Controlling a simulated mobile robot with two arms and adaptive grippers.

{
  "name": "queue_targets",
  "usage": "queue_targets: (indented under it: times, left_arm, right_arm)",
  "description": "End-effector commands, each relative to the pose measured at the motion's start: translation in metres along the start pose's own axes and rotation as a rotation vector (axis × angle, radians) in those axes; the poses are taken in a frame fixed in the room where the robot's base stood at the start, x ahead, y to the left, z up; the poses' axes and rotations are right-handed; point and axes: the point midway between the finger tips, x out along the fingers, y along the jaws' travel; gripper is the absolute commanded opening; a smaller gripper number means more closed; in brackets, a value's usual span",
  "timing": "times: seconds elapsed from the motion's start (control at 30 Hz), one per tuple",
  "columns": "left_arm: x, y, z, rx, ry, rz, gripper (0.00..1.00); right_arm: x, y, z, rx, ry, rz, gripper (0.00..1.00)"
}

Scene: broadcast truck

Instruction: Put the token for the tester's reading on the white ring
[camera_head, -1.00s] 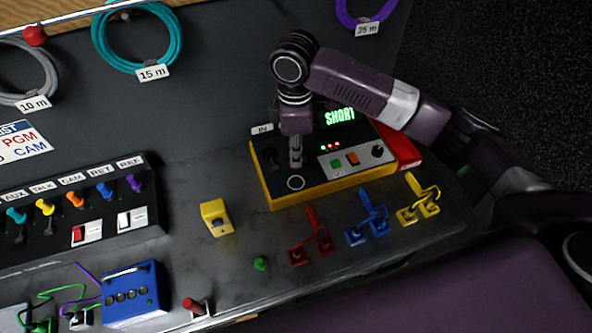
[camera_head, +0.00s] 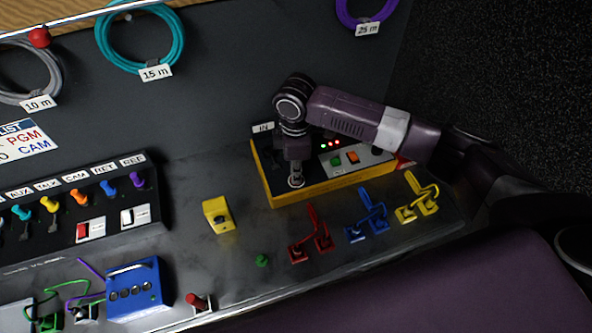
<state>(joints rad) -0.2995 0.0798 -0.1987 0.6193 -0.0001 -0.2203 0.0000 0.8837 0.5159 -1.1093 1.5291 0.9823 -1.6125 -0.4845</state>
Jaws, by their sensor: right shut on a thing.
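The tester (camera_head: 330,190) is a yellow-edged box with a black top, on the worktop right of centre. The white ring (camera_head: 296,186) is on its top at the front left, largely covered by my gripper. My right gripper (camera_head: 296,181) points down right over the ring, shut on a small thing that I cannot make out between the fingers. Whether that thing touches the ring I cannot tell. My arm now hides the tester's display, which read SHORT a second ago. My left gripper is not in view.
A small green piece (camera_head: 262,260) and a yellow block (camera_head: 217,216) sit on the worktop. A switch panel (camera_head: 75,205) and a blue box (camera_head: 137,291) are at left.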

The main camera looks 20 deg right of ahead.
Motion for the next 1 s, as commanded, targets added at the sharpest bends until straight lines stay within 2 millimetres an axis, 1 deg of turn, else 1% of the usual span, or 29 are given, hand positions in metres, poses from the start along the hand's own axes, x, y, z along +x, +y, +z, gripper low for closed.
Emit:
queue_targets:
  times: [0.03, 0.17, 0.2, 0.43, 0.57, 0.67, 0.9, 1.0]
  left_arm:
    - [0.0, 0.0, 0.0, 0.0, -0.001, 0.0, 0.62]
    - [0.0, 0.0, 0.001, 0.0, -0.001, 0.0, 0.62]
    - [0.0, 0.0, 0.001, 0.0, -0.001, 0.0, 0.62]
    - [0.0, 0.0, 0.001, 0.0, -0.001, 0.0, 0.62]
    - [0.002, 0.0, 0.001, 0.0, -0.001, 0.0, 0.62]
    - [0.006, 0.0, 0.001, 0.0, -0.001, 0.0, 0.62]
    - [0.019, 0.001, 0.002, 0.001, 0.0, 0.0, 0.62]
    - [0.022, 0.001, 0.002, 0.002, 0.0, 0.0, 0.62]
  right_arm:
    - [0.001, 0.0, 0.0, 0.0, 0.0, -0.001, 0.13]
    - [0.001, 0.0, 0.0, 0.0, 0.0, 0.0, 0.28]
    - [0.001, 0.0, 0.0, 0.0, 0.0, 0.0, 0.29]
    - [0.0, 0.0, 0.0, 0.0, 0.0, 0.0, 0.29]
    - [-0.007, 0.001, 0.0, 0.0, 0.002, 0.001, 0.29]
    - [-0.021, 0.001, -0.001, 0.0, 0.002, 0.003, 0.29]
    - [-0.073, 0.001, 0.0, 0.0, 0.002, 0.004, 0.29]
    - [-0.093, 0.001, -0.001, 0.0, 0.002, 0.004, 0.29]
